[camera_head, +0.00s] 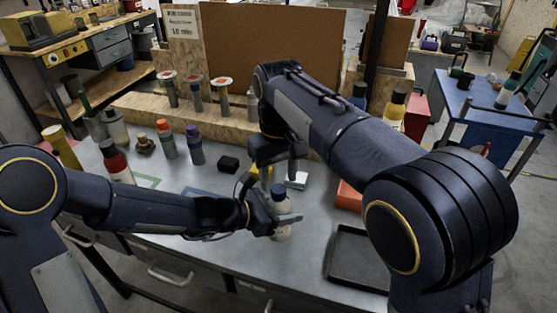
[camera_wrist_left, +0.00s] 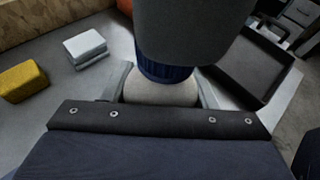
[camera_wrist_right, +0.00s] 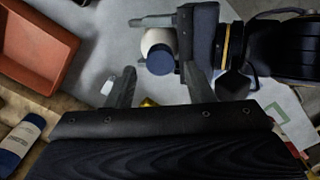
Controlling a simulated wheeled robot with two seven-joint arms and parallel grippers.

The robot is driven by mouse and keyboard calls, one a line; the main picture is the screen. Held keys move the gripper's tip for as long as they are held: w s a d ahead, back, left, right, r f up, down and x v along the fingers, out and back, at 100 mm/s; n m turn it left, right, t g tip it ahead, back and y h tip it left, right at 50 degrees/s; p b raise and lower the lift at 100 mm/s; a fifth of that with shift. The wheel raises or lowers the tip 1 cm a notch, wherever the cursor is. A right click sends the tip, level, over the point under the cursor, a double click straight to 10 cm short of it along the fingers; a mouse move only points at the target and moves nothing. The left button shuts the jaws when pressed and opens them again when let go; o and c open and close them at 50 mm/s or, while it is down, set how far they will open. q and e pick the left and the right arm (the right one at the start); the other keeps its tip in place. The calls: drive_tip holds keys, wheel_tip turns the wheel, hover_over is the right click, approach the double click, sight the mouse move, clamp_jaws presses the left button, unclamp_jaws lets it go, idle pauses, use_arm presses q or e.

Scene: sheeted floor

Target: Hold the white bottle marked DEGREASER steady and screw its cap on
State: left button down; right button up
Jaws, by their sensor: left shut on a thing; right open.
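The white bottle (camera_head: 281,232) stands upright on the grey bench with a dark blue cap (camera_head: 279,190) at its top. My left gripper (camera_head: 284,218) is shut around the bottle's body. In the left wrist view the pale bottle (camera_wrist_left: 160,92) sits between the fingers, with the blue ribbed cap (camera_wrist_left: 166,71) above it under a large grey shape. My right gripper (camera_head: 280,174) hangs just behind and above the cap. In the right wrist view its fingers (camera_wrist_right: 158,84) are open and empty, with the cap (camera_wrist_right: 161,59) beyond their tips. The marking is not readable.
A black tray (camera_head: 340,281) and an orange bin (camera_head: 349,196) lie to the right. A white block (camera_head: 297,181), a yellow block (camera_wrist_left: 23,81) and a black block (camera_head: 228,163) lie behind the bottle. Several other bottles stand at the left and back.

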sight(279, 188)
drive_tip(key=shift+f, duration=1.6)
drive_tip(key=c, duration=0.9)
drive_tip(key=o, duration=1)
drive_tip(key=shift+r, duration=0.1)
drive_tip(key=shift+r, duration=2.2)
drive_tip(key=shift+c, duration=0.5)
